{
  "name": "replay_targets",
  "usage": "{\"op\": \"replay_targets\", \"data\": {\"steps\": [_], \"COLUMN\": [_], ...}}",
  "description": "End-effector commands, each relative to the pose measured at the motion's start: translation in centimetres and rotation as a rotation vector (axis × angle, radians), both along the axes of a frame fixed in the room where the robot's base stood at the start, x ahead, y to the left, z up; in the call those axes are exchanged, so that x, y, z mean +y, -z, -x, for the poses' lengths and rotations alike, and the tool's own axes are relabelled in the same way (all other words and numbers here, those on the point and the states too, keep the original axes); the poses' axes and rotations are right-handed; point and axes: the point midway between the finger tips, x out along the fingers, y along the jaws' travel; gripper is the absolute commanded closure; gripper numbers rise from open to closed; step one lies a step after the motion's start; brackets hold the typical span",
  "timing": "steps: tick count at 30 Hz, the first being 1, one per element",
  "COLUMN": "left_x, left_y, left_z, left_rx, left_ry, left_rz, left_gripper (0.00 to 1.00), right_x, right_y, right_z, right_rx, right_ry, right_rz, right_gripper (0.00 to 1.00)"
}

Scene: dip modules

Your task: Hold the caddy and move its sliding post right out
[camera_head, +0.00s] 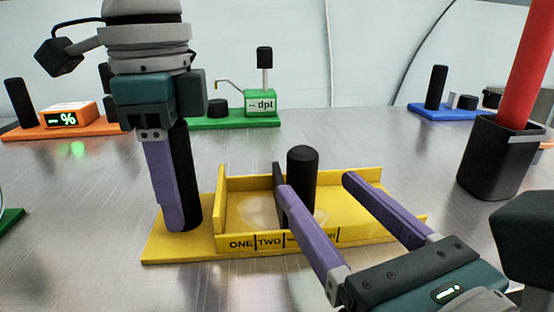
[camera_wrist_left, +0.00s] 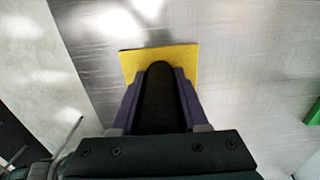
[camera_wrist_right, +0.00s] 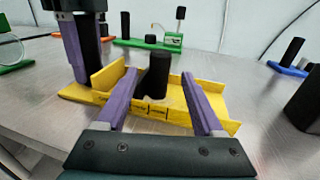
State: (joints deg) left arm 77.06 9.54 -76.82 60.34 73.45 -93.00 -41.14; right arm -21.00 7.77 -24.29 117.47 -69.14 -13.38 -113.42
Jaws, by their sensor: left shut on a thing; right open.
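The yellow caddy (camera_head: 375,238) lies on the metal table, marked ONE and TWO on its front wall. A black upright handle (camera_head: 187,170) stands on its left end. My left gripper (camera_head: 172,215) is shut on this handle, which also shows between its fingers in the left wrist view (camera_wrist_left: 160,100). The black sliding post (camera_head: 303,165) stands in the caddy's channel, with a thin dark plate (camera_head: 280,195) to its left. My right gripper (camera_head: 316,183) is open, with one finger on each side of the post in the right wrist view (camera_wrist_right: 158,72). Contact cannot be told.
A black bin (camera_head: 490,155) with a red rod (camera_head: 525,70) stands at the right. Green (camera_head: 262,103), orange (camera_head: 70,115) and blue (camera_head: 450,112) modules stand at the back. The table right of the caddy is clear up to the bin.

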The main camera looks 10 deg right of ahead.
Motion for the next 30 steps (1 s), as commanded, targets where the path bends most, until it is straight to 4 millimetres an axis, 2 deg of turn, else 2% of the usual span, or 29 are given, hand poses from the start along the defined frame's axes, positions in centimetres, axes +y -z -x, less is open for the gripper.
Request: {"op": "replay_targets", "data": {"steps": [3, 9, 14, 22, 30], "left_x": [0.0, 0.0, 0.0, 0.0, 0.0], "left_y": [0.0, 0.0, 0.0, 0.0, 0.0], "left_z": [0.0, 0.0, 0.0, 0.0, 0.0], "left_rx": [0.0, 0.0, 0.0, -0.001, -0.001], "left_ry": [0.0, 0.0, 0.0, 0.0, 0.0], "left_rz": [-0.001, -0.001, -0.001, -0.001, -0.001], "left_gripper": [1.0, 1.0, 1.0, 1.0, 1.0], "right_x": [0.5, 1.1, 1.3, 1.3, 1.3], "right_y": [-0.1, 0.0, 0.0, 0.0, 0.0], "right_z": [-2.2, -4.7, -5.6, -5.7, -5.6], "right_rx": [-0.005, -0.002, 0.0, 0.001, 0.0], "right_ry": [0.0, 0.0, 0.0, 0.0, 0.0], "right_rz": [-0.001, -0.001, -0.003, -0.003, -0.003], "right_gripper": [0.31, 0.31, 0.31, 0.31, 0.6]}}
